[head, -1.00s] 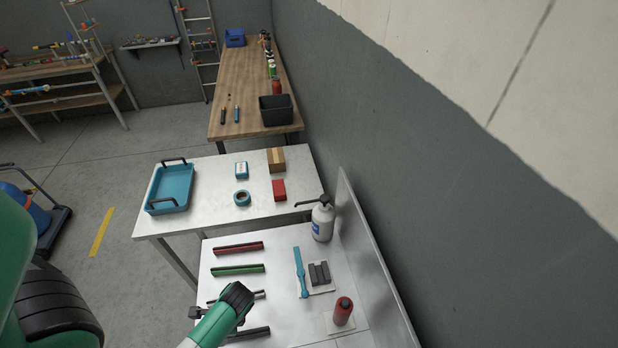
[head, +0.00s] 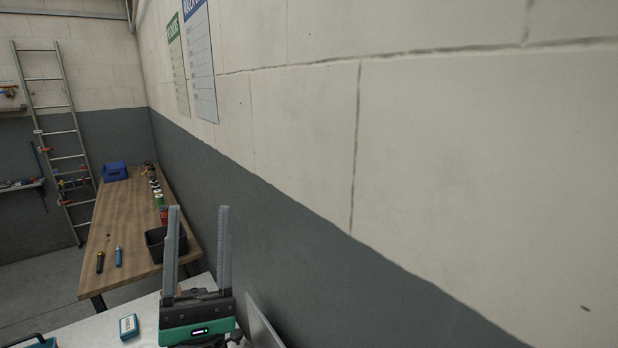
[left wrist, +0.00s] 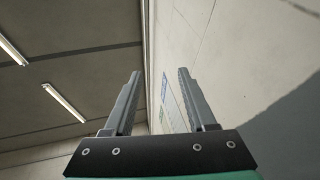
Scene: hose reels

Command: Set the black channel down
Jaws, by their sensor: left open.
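The black channel is not in either view now. My left gripper (head: 198,208) stands upright in the lower middle of the head view, with its two long grey fingers apart and nothing between them. It is in front of the grey lower wall and hides part of the white table and wooden bench. In the left wrist view my left gripper (left wrist: 158,72) also shows parted, empty fingers, with the wall and ceiling beyond them. My right gripper is not in view.
A white table (head: 90,331) shows at the bottom with a small blue-and-white box (head: 129,327). A wooden bench (head: 130,212) behind carries a black bin (head: 156,246), a blue bin (head: 114,171) and several small items. A wall (head: 300,262) runs along the right.

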